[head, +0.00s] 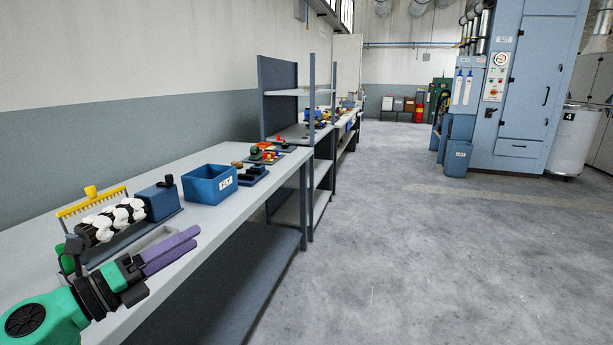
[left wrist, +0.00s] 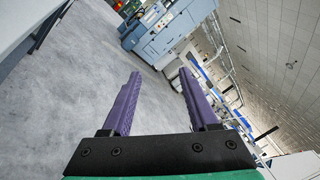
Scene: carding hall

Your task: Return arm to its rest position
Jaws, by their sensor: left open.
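My left arm comes in from the lower left of the head view, green and black. My left gripper (head: 170,249) has two purple fingers and reaches over the front part of the workbench (head: 222,218). In the left wrist view the fingers of the left gripper (left wrist: 158,100) stand well apart with nothing between them. Beyond them are the grey floor and a blue machine. My right gripper is in neither view.
On the bench stand a roller device (head: 112,222) with black and white rollers, a yellow comb (head: 92,203) and a blue bin (head: 209,184) labelled FLY. A shelf rack (head: 313,150) stands beyond. The floor (head: 400,250) at right is clear up to a blue machine (head: 520,90).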

